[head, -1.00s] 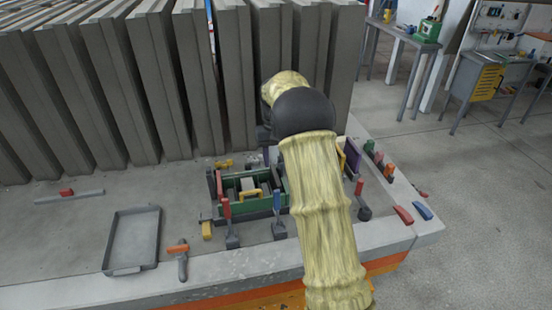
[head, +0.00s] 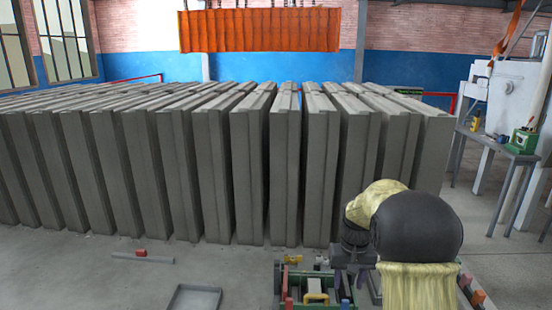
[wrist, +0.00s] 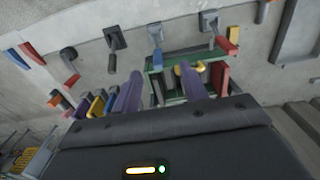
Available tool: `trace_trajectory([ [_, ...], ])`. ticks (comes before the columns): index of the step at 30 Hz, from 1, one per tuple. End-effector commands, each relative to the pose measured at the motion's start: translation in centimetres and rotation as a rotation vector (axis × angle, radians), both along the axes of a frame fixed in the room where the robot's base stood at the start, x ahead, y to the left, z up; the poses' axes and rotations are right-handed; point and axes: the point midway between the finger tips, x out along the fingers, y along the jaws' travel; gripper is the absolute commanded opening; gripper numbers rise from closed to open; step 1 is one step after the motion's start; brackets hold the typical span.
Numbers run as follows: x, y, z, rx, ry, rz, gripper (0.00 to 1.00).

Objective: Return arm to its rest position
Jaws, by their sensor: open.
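My arm, in a cream sleeve with a dark joint, shows at the lower right of the head view. My gripper (head: 351,279) points down there, partly hidden by the arm. In the wrist view its two purple fingers (wrist: 162,88) are spread apart with nothing held between them. Beyond the fingers is the green mould frame (wrist: 154,68), with a yellow handle (wrist: 184,69) by the right finger. In the head view the green frame (head: 292,306) is cut off by the lower edge.
A row of tall grey panels (head: 238,170) stands behind the arm. A grey tray (head: 194,298) and a bar with a red block (head: 142,256) lie left on the slab. Several clamps (wrist: 115,38) line the mould. A workbench (head: 505,147) stands at the far right, past open floor.

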Motion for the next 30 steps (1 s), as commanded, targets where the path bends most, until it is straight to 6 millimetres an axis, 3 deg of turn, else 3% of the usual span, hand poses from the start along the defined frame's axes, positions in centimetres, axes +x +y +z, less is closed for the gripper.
trace_trajectory([
  [8,-7.9,2.1,0.2,-0.005,-0.094,0.025,0.44],
  [18,-18.5,4.1,-1.0,-0.011,-0.205,0.062,0.44],
  [22,-20.7,4.4,-1.4,-0.012,-0.227,0.070,0.44],
  [30,-21.1,4.4,-1.5,-0.013,-0.230,0.071,0.44],
])
